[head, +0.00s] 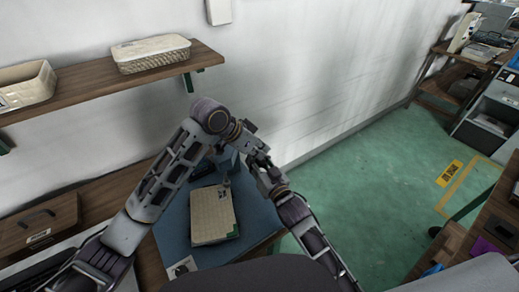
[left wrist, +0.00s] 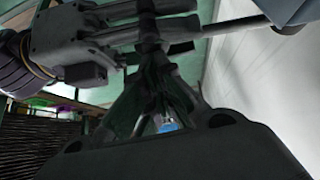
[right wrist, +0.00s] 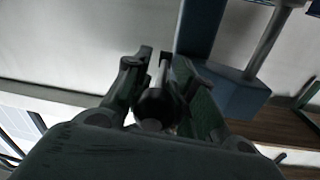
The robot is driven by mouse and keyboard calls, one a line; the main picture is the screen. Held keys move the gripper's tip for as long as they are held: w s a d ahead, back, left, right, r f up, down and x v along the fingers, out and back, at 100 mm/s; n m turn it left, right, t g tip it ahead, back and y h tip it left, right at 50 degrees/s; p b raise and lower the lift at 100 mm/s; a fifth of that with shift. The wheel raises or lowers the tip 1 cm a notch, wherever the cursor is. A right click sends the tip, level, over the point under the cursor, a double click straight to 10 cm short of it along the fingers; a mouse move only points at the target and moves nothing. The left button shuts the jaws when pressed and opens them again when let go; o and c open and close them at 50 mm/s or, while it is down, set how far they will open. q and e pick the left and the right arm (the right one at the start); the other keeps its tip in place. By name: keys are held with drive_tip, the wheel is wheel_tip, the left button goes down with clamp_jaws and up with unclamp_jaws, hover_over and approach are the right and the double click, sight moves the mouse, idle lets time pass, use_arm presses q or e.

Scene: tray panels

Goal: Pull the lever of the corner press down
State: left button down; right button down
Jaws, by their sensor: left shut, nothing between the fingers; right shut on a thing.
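The corner press (head: 227,160) is blue-grey and stands at the back of the blue mat (head: 174,222), partly hidden by my arms. In the right wrist view its blue frame (right wrist: 238,92) is at the upper right. My right gripper (right wrist: 155,68) is shut on the lever (right wrist: 163,73), whose dark round end sits between the fingers. My left gripper (head: 261,158) is shut and empty, close to my right gripper. The lever's exact angle is hard to tell.
A shelf (head: 100,88) with two baskets is on the wall at left. A brown box (head: 40,222) stands at the left.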

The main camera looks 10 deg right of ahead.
use_arm(q)
drive_tip(key=shift+a+f, duration=0.1)
drive_tip(key=shift+f, duration=0.45)
use_arm(e)
drive_tip(key=c, duration=1.5)
unclamp_jaws()
drive_tip(key=shift+r, duration=0.45)
drive_tip(key=shift+o, duration=0.6)
drive_tip(key=shift+d, duration=0.1)
use_arm(q)
drive_tip(key=shift+s, duration=0.1)
use_arm(e)
drive_tip(key=shift+f, duration=0.1)
drive_tip(key=shift+s, duration=0.1)
drive_tip(key=shift+v, duration=1.85)
drive_tip(key=v, duration=0.8)
drive_tip(key=shift+s, duration=0.15)
use_arm(q)
drive_tip(key=shift+r, duration=0.1)
